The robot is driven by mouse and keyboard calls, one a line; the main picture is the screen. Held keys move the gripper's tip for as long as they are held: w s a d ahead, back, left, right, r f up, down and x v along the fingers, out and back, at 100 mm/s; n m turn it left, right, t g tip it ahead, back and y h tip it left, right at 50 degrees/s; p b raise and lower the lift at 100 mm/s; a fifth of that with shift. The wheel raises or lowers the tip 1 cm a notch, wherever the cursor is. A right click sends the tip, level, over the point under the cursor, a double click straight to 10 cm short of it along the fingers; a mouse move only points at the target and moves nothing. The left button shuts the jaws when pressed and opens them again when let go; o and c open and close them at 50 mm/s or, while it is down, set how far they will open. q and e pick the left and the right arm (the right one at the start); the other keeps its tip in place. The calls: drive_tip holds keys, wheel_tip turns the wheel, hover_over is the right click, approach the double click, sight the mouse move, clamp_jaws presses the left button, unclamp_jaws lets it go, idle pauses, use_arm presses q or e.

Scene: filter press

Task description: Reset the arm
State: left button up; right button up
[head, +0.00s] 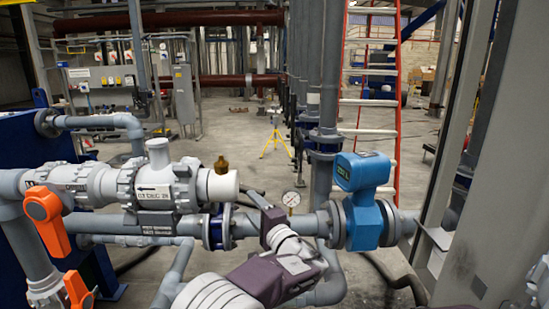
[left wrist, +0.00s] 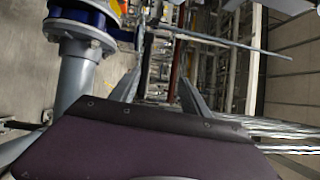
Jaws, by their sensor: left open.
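My left gripper (head: 256,199) is in the lower middle of the head view, beside the grey horizontal pipe (head: 268,224). Its arm reaches up from the bottom edge. I cannot tell if it touches the pipe. In the left wrist view its two fingers (left wrist: 163,65) stand apart with nothing between them. The dark purple wrist housing fills the lower part of that view. My right gripper does not show.
Orange valve handles (head: 47,222) are at left. A grey column (head: 495,180) stands at right. A red ladder (head: 370,95) and a yellow stand (head: 276,137) are farther back, near open floor.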

use_arm(q)
drive_tip(key=s+a+f+n+g+b, duration=0.1)
drive_tip(key=s+a+f+g, duration=0.3)
drive_tip(key=f, duration=0.3)
drive_tip(key=s+a+f+n+g+h+b, duration=0.1)
drive_tip(key=s+a+f+g+b, duration=0.1)
drive_tip(key=s+a+f+g, duration=0.25)
drive_tip(key=s+a+f+n+g+b, duration=0.1)
drive_tip(key=s+a+f, duration=0.2)
drive_tip(key=a+f, duration=0.4)
drive_tip(key=s+d+f+n+g+h+b, duration=0.2)
drive_tip(key=s+f+n+g+h+b, duration=0.15)
drive_tip(key=s+f, duration=0.6)
drive_tip(key=s+d+f+n+g+h+b, duration=0.15)
drive_tip(key=s+f+n+h, duration=0.45)
drive_tip(key=s, duration=0.6)
wheel_tip(320, 180, up, 13)
drive_tip(key=p, duration=1.4)
drive_tip(key=shift+s+y, duration=0.35)
